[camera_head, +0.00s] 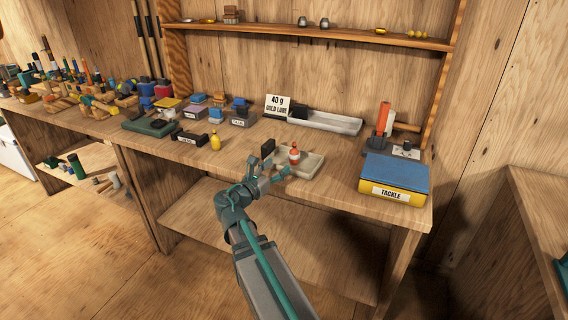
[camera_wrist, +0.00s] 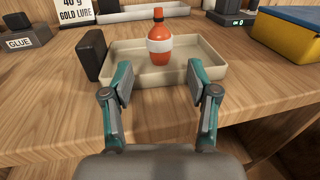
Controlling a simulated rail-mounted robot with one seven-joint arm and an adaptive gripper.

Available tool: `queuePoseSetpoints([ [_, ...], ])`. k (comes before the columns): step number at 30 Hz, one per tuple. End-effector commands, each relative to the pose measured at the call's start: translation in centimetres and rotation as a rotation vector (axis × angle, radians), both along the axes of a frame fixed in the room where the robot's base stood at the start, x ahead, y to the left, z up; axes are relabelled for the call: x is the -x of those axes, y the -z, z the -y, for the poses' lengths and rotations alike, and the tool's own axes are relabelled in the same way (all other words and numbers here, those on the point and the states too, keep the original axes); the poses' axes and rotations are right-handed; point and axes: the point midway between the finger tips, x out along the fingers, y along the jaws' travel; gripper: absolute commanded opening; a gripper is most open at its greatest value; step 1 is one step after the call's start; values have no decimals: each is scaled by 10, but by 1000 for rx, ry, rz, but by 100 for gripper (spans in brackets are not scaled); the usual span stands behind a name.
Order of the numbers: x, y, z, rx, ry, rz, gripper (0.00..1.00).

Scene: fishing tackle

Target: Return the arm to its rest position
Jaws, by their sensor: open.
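My gripper (camera_wrist: 158,86) is open and empty in the wrist view, its two fingers spread apart at the near edge of a beige tray (camera_wrist: 212,55). In the head view my gripper (camera_head: 270,178) is small, over the front part of the workbench, at the tray's left side. An orange-red bottle (camera_wrist: 160,32) with a white band stands upright in the tray, beyond my fingertips and apart from them. It also shows in the head view (camera_head: 294,155).
A dark block (camera_wrist: 92,55) stands close to the tray's left side. A yellow and blue tackle box (camera_head: 393,180) sits at the bench's right end. A shelf (camera_head: 330,35) runs above.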

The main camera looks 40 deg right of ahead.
Motion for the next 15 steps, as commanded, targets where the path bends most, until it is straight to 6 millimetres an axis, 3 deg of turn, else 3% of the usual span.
queuePoseSetpoints([
  [5,3,-1,-10,1,-1,0,59],
  [15,3,-2,-11,2,0,2,59],
])
